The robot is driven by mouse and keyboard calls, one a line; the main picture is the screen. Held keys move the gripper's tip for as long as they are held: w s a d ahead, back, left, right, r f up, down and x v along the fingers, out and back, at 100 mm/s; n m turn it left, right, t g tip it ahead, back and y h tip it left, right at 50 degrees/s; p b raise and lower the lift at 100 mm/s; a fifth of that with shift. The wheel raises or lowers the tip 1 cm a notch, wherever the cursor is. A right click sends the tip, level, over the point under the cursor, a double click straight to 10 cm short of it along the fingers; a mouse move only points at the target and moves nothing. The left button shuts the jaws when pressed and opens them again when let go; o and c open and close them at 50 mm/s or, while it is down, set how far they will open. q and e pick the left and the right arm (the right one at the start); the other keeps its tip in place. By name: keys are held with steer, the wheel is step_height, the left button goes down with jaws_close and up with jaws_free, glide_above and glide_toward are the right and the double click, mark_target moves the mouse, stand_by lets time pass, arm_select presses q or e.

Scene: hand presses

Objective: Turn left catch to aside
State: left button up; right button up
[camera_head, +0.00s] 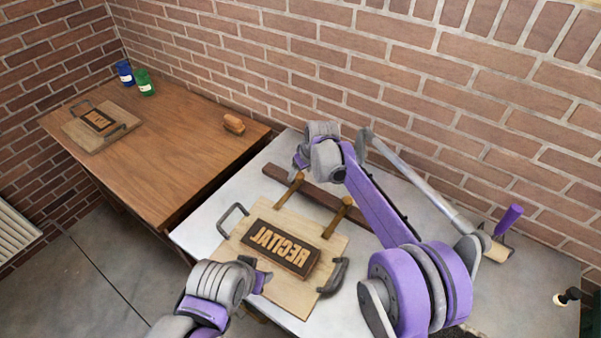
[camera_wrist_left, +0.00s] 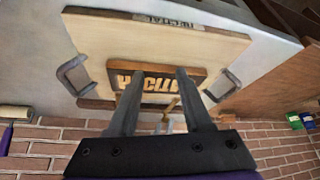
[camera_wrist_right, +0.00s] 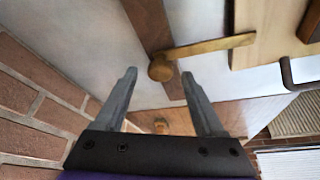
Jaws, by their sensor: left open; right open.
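The press bed is a pale wooden board (camera_head: 240,252) with a dark block of raised letters (camera_head: 282,249). Two brown catches, the left one (camera_head: 289,190) and the right one (camera_head: 338,215), reach from a dark bar (camera_head: 322,198) onto the board's back edge. My right gripper (camera_head: 299,163) is open just behind the left catch. In the right wrist view the left catch (camera_wrist_right: 208,47) lies ahead of the open fingertips (camera_wrist_right: 158,80), its round knob nearly between them. My left gripper (camera_head: 264,279) is open over the board's front left; its fingers (camera_wrist_left: 158,75) partly cover the letters.
Grey handles stand at the board's left (camera_head: 230,217) and right (camera_head: 334,278). A roller with a purple handle (camera_head: 509,218) lies at the right. A wooden table (camera_head: 165,145) at left holds another board (camera_head: 82,137), two cans and a brown block (camera_head: 234,123). Brick walls stand behind.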

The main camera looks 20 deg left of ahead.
steer(key=shift+w+a+f, duration=0.15)
steer(key=shift+f, duration=0.4)
jaws_close()
stand_by(1.1)
